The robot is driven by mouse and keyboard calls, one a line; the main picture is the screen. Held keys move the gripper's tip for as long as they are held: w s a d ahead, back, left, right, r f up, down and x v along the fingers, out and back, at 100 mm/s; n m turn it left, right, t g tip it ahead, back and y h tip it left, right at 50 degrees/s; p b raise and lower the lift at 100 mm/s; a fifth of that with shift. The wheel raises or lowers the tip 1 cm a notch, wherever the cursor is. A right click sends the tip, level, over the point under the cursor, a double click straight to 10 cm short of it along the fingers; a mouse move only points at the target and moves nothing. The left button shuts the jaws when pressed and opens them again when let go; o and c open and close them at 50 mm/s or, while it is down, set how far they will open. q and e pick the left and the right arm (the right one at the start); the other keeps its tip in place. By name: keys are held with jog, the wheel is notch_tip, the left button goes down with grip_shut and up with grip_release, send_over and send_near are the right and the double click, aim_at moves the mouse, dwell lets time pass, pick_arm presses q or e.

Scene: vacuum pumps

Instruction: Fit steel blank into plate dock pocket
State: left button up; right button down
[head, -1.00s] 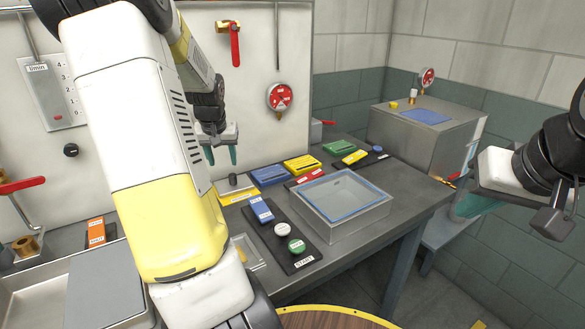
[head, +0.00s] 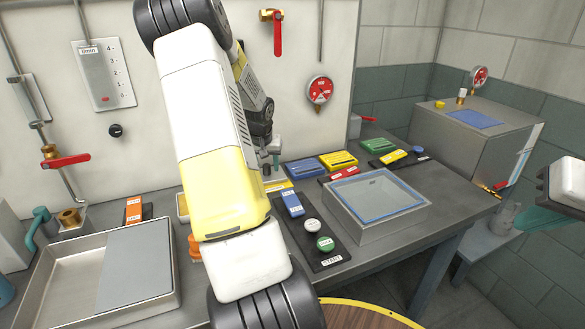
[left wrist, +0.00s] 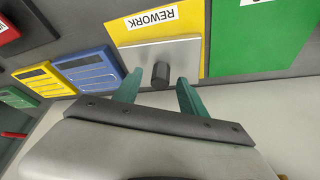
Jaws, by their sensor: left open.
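The steel blank is a silver square plate (left wrist: 138,54) with a dark knob (left wrist: 160,75). It lies on a yellow REWORK area (left wrist: 186,20) in the left wrist view. My left gripper (left wrist: 161,82) is open, its teal fingers on either side of the knob with gaps showing. In the head view my left gripper (head: 276,158) is small and partly hidden behind my arm, as is the blank. My right gripper (head: 548,218) is cut by the right edge; its jaw opening does not show. I cannot tell which thing is the plate dock pocket.
A grey box with a blue-rimmed clear top (head: 378,194) stands on the bench. Beside it is a black panel with white and green buttons (head: 322,258). Blue (head: 304,167), yellow and green blocks lie behind. A metal tray (head: 70,285) is at the left.

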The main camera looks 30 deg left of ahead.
pick_arm(q)
grip_shut()
jog(key=shift+r, duration=0.1)
dwell(1.2)
